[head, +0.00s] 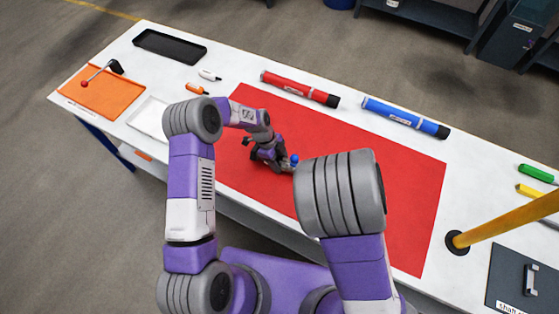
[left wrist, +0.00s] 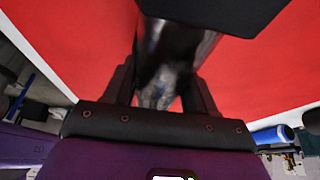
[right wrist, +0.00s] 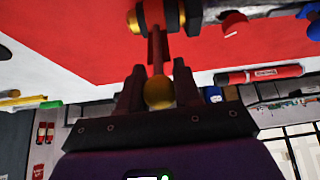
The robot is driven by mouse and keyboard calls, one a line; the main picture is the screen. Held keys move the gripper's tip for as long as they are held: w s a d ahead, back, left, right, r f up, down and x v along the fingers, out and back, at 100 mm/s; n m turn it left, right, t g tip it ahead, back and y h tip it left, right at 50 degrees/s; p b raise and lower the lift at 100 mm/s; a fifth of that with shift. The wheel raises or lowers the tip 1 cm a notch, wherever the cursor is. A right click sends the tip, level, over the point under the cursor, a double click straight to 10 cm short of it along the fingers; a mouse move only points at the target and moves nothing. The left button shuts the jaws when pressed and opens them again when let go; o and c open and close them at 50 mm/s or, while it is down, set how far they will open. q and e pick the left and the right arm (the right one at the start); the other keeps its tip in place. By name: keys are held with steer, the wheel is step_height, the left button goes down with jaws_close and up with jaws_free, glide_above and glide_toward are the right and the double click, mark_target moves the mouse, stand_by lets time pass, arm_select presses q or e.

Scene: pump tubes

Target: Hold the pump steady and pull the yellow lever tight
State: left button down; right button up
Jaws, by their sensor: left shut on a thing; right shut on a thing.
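The pump lies over the red mat (head: 400,190), mostly hidden in the head view by my arms; its blue knob (head: 294,159) shows. My left gripper (head: 270,152) is beside it, shut on a dark metallic cylindrical part (left wrist: 172,50), blurred in the left wrist view. In the right wrist view, the yellow ball-ended lever (right wrist: 158,92) stands on a thin red rod that meets the pump near a yellow ring (right wrist: 135,18). My right gripper (right wrist: 160,76) is shut on this lever near its ball. In the head view my right gripper is hidden behind my right arm.
A red tube (head: 300,89) and a blue tube (head: 405,117) lie along the far side. A black tray (head: 170,46), an orange tray (head: 100,98) and a white tray (head: 150,120) are at left. A yellow pole (head: 510,218) stands at right. The mat's right part is clear.

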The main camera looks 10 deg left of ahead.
steer(key=shift+s+a+f, duration=0.15)
steer(key=shift+s+f, duration=0.05)
steer(key=shift+s, duration=0.45)
steer(key=shift+r, duration=0.1)
steer(key=shift+r, duration=0.45)
steer(key=o, duration=1.3)
steer(key=shift+w, duration=0.1)
